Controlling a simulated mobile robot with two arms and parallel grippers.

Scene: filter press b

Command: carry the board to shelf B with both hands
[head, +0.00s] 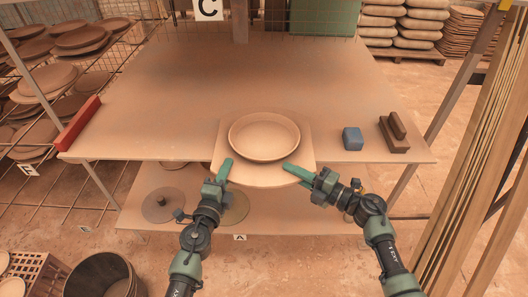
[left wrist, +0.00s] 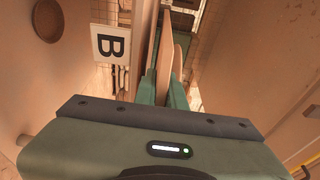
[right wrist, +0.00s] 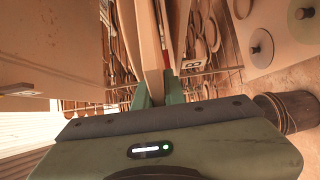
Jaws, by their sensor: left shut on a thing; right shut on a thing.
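A pale, rounded board (head: 265,175) carries a shallow round dish (head: 264,134). In the head view it overlaps the front edge of the middle tan shelf (head: 170,100), its near end jutting out past that edge. Whether it touches the shelf, I cannot tell. My left gripper (head: 226,166) is shut on the board's near left side, my right gripper (head: 290,168) on its near right side. The board also shows edge-on in the left wrist view (left wrist: 167,50) and right wrist view (right wrist: 150,45). A white B sign (left wrist: 110,44) shows in the left wrist view.
A red bar (head: 78,124) lies along the shelf's left end. A blue block (head: 352,138) and a brown block tool (head: 394,135) stand on its right. A lower shelf (head: 130,210) holds discs. A bucket (head: 104,276) stands front left, upright planks (head: 480,150) at right. The shelf's middle is clear.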

